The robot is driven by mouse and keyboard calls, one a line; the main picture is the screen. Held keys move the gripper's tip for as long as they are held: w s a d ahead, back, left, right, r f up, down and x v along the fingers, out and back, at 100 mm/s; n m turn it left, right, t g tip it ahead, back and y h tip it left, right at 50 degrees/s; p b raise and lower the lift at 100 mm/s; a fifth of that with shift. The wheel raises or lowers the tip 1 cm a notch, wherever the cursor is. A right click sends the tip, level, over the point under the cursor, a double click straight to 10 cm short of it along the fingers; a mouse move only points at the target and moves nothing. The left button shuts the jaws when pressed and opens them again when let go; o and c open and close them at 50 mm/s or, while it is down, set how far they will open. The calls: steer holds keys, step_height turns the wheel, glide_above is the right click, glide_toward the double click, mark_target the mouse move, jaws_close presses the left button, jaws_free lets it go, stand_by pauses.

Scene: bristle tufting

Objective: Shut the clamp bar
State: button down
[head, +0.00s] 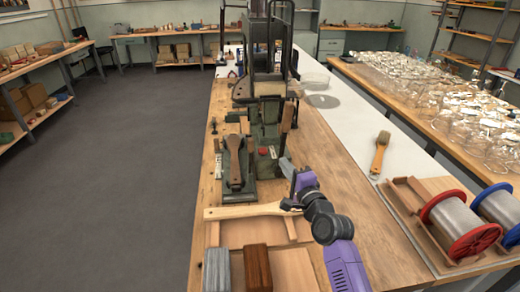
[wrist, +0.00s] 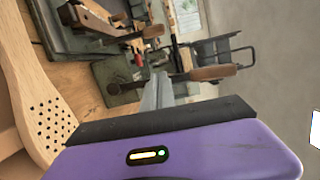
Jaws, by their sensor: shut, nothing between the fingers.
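A dark green fixture (head: 236,192) sits on the bench in front of the tufting machine (head: 266,120), with a brown paddle-shaped wooden piece (head: 235,168) on it. Part of that fixture and a bar with a metal end (wrist: 112,28) show at the top left of the wrist view. I cannot tell for sure which part is the clamp bar or whether it is shut. A brown-handled lever (wrist: 212,73) sticks out from the machine, just beyond my fingertips in the wrist view. My gripper (head: 286,168) is shut and empty, right of the fixture; its fingertips show in the wrist view (wrist: 158,92).
A pale wooden brush body with holes (head: 245,212) lies in front of the fixture, also in the wrist view (wrist: 48,115). Bristle bundles (head: 258,265) are at the near edge. A brush (head: 380,152) and wire spools (head: 460,225) lie to the right. Bench between is clear.

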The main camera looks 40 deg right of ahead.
mark_target(250, 157)
steer(key=shift+w, duration=0.1)
steer(key=w+p, duration=0.2)
steer(key=w, duration=0.9)
steer(key=shift+w, duration=0.2)
steer(key=shift+d+r, duration=0.1)
steer(key=shift+r+p, duration=0.1)
steer(key=shift+p, duration=0.25)
